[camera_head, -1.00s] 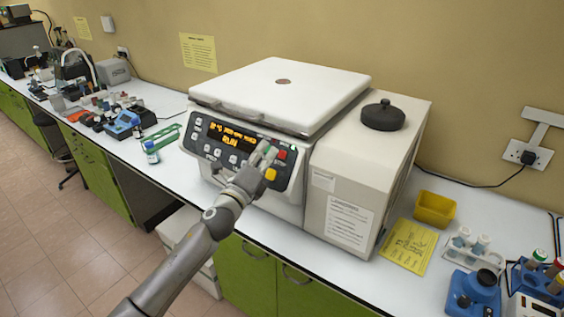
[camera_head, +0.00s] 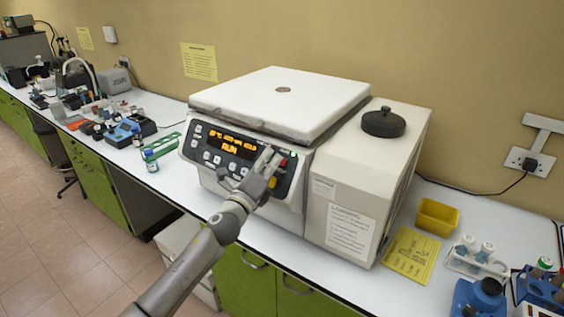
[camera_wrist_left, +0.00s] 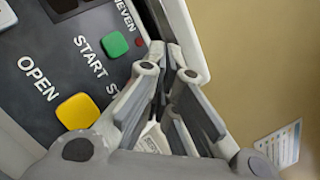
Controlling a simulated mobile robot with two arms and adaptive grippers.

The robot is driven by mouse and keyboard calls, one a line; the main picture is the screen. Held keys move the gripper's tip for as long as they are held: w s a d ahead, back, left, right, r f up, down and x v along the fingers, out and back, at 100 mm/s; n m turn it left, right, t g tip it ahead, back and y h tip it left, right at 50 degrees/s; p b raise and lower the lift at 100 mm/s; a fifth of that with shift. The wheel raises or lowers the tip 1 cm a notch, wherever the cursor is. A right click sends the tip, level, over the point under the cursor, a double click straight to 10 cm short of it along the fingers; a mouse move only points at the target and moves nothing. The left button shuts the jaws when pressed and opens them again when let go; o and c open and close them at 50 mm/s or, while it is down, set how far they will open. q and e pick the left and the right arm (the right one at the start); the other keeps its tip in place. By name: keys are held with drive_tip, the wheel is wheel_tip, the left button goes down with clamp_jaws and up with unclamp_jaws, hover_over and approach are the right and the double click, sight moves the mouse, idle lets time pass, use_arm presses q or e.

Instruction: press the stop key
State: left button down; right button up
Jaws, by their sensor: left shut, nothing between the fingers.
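The centrifuge (camera_head: 283,92) is a large white machine with a dark sloping control panel (camera_head: 205,153). Its display (camera_head: 232,145) is lit orange and reads RUN. A red key (camera_head: 284,161) shows at the panel's right end, just right of my fingertips. My left gripper (camera_head: 269,156) is shut and empty in front of the panel's right part. In the left wrist view its fingers (camera_wrist_left: 168,52) cover the area after a label beginning with S, so the stop key is hidden there. The green START key (camera_wrist_left: 115,44) and yellow OPEN key (camera_wrist_left: 78,111) lie left of the fingers.
A black knob (camera_head: 383,122) sits on the right housing. A yellow tray (camera_head: 437,216), a yellow sheet (camera_head: 410,254) and a tube rack (camera_head: 476,262) stand to the right. A small bottle (camera_head: 151,161) and a green rack (camera_head: 163,146) stand left of the machine.

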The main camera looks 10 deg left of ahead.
idle(0.8)
use_arm(q)
drive_tip(key=shift+w+d+f+b, duration=0.15)
drive_tip(key=shift+w+f+b, duration=0.1)
drive_tip(key=shift+w+b, duration=0.1)
drive_tip(key=shift+w+d+f+b, duration=0.1)
drive_tip(key=shift+w+f+b, duration=0.05)
drive_tip(key=shift+w+b, duration=0.15)
idle(0.6)
drive_tip(key=shift+s, duration=0.15)
drive_tip(key=shift+s+r+p, duration=0.25)
drive_tip(key=shift+r+p, duration=0.05)
drive_tip(key=shift+p, duration=0.15)
drive_tip(key=shift+s+a+r, duration=0.1)
drive_tip(key=shift+s+a, duration=0.15)
drive_tip(key=shift+s, duration=0.05)
